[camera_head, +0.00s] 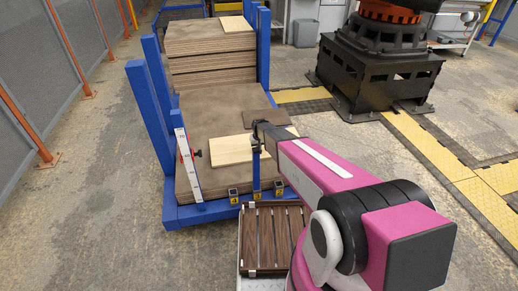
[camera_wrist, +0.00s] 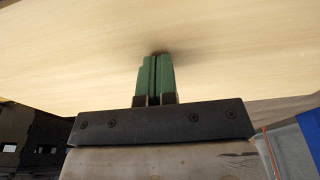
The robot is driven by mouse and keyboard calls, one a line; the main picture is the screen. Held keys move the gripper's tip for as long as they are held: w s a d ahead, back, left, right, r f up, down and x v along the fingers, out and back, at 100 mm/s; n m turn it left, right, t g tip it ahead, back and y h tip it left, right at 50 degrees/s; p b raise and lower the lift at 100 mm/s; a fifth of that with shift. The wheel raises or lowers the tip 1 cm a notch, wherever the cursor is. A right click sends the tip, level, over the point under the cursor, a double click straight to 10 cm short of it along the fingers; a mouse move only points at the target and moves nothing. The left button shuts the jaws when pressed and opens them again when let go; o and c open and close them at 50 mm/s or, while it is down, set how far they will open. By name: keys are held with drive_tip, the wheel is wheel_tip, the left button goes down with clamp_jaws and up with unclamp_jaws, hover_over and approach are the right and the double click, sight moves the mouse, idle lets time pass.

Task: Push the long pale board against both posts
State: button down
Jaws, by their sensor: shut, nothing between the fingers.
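The long pale board (camera_head: 232,150) lies on the brown sheets of the near stack (camera_head: 205,122), running left to right; my arm hides part of it. It fills the upper part of the wrist view (camera_wrist: 80,45). My gripper (camera_head: 257,133) is over the board; its green fingers (camera_wrist: 156,75) are closed together and empty, with tips at or very near the board's face. Contact cannot be told for sure. Tall blue posts (camera_head: 155,100) stand at the left of the stack, and a thin blue upright (camera_head: 256,174) stands at the front edge. Which two are the task's posts is unclear.
A white scale strip (camera_head: 188,165) stands at the front left. A small brown piece (camera_head: 242,96) lies behind the board. A slatted wooden crate (camera_head: 272,240) is in front. A taller sheet stack (camera_head: 210,50) is behind, and a black robot base (camera_head: 375,75) stands at right.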

sight(266, 173)
drive_tip(key=shift+s+f, duration=0.15)
drive_tip(key=shift+f, duration=0.35)
drive_tip(key=shift+s+d, duration=0.1)
drive_tip(key=shift+s, duration=0.2)
drive_tip(key=s+d, duration=0.1)
drive_tip(key=s, duration=0.4)
drive_tip(key=s+d, duration=0.1)
drive_tip(key=s, duration=0.5)
drive_tip(key=s+d, duration=0.1)
drive_tip(key=s, duration=0.4)
drive_tip(key=shift+s+d, duration=0.2)
drive_tip(key=shift+s, duration=0.15)
drive_tip(key=shift+r, duration=0.75)
drive_tip(key=shift+s, duration=0.15)
drive_tip(key=s+d, duration=0.2)
drive_tip(key=s, duration=0.9)
drive_tip(key=shift+d, duration=0.15)
